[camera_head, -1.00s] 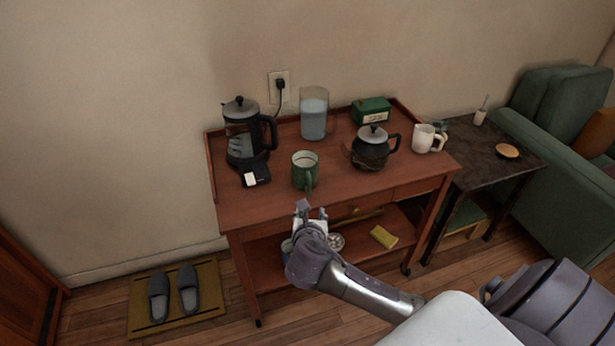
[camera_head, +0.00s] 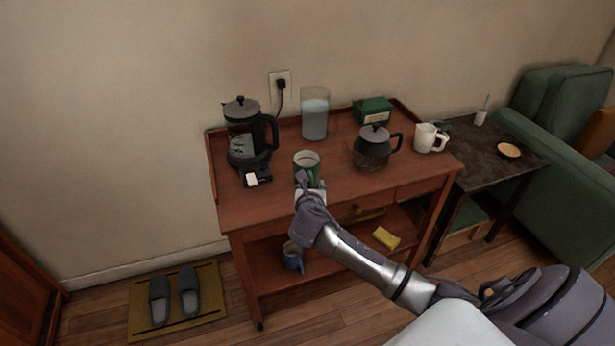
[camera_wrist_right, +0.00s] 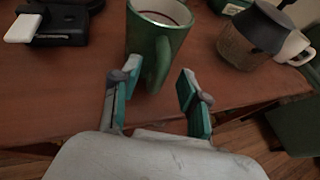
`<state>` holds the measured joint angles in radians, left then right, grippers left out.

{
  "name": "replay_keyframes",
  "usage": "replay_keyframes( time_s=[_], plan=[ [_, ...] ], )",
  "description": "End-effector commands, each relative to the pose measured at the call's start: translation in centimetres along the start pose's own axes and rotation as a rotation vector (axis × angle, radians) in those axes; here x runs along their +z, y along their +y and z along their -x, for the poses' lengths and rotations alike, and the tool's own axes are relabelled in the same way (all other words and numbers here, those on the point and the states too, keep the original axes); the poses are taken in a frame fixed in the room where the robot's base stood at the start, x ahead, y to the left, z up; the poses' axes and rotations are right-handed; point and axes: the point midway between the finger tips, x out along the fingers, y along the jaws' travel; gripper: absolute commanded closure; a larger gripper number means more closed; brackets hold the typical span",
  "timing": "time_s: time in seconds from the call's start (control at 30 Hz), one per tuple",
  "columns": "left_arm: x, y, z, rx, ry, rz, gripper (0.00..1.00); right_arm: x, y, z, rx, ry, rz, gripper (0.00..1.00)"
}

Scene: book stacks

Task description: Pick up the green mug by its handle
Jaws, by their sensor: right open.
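The green mug (camera_head: 306,161) stands upright near the front edge of the red-brown cart, its handle towards me. In the right wrist view the mug (camera_wrist_right: 150,42) is just beyond my right gripper (camera_wrist_right: 158,94), and its handle (camera_wrist_right: 162,62) lies between the two open fingers, nearer the left one. I cannot tell whether a finger touches it. In the head view my right gripper (camera_head: 310,186) covers the mug's lower front. My left gripper is not in view.
The cart (camera_head: 258,208) also holds a coffee press (camera_head: 243,140), a glass pitcher (camera_head: 314,115), a teapot (camera_head: 372,150), a green box (camera_head: 373,110) and a white mug (camera_head: 428,138). A small black device (camera_head: 257,177) lies left of the green mug. Bare cart top shows between mug and teapot.

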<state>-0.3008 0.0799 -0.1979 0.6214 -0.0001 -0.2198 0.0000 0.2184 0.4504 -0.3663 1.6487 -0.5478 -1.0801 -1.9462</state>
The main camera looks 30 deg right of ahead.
Motion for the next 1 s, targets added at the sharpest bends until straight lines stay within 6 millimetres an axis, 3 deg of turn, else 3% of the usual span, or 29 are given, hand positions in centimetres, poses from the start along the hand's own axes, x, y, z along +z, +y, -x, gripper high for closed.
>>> replay_keyframes(
  time_s=[0.13,0.37,0.67,1.0],
  plan=[
    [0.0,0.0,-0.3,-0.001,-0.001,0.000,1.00,0.0,0.0,-1.6,-0.001,0.000,0.000,0.55],
    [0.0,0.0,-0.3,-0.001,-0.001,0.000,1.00,0.0,0.0,-1.7,0.000,0.000,0.000,0.55],
    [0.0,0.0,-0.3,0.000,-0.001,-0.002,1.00,0.0,0.0,-1.7,0.000,0.000,0.001,1.00],
    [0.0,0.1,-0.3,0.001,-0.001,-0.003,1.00,0.1,0.0,-1.7,0.001,-0.003,0.000,1.00]
  ],
)
